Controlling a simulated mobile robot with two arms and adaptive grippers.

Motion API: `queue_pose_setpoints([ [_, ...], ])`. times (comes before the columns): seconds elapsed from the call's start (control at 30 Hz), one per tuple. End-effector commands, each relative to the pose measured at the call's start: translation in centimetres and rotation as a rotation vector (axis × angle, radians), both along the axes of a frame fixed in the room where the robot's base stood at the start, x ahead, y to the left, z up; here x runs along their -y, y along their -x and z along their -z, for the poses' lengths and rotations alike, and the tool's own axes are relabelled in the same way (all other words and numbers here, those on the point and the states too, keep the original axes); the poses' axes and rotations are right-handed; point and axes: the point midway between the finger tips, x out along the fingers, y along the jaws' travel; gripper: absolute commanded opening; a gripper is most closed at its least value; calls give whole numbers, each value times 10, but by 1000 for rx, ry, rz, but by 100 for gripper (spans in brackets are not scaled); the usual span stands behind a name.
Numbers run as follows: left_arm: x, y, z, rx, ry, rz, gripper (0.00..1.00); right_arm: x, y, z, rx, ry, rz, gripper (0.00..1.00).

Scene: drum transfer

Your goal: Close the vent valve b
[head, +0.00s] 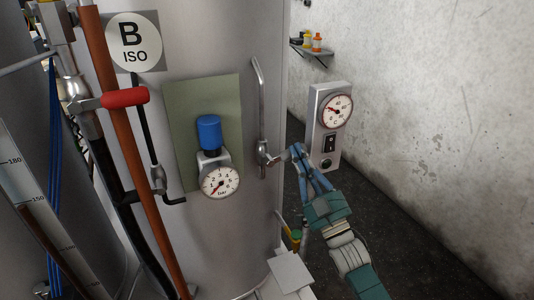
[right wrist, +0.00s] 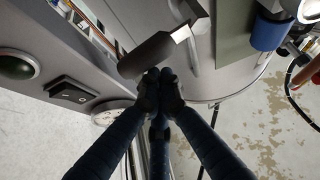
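Tank B (head: 185,262) carries a "B ISO" sign (head: 133,40). A small metal valve (head: 262,152) with a short lever sits at its right edge, below a vertical bar handle. No label shows whether this is vent valve b. In the right wrist view a dark lever grip (right wrist: 145,55) on a light metal stem lies just beyond the fingertips. My right gripper (head: 297,150) is right of the small valve, its fingers closed together at the tips; they also show in the right wrist view (right wrist: 160,92). I cannot tell whether they touch the lever. My left gripper is out of view.
A blue-capped fitting (head: 209,132) and a pressure gauge (head: 220,182) are on the tank's front. A red-handled lever (head: 125,98) is at the left. A grey control box (head: 327,125) with a dial is close behind my right gripper. The floor at right is clear.

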Motion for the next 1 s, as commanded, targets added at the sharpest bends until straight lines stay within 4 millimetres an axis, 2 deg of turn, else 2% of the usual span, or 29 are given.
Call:
queue_pose_setpoints([
  [0.03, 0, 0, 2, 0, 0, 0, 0, 0, 0, 5, -16, -22, 0, 0],
  [0.3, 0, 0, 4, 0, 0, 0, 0, 1, -1, 9, -47, -89, 0, 0],
  [0.8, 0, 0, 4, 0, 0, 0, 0, 1, -1, 10, -52, -101, 0, 0],
  [1.0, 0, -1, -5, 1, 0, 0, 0, 2, -3, -2, -51, -101, -1, 0],
])
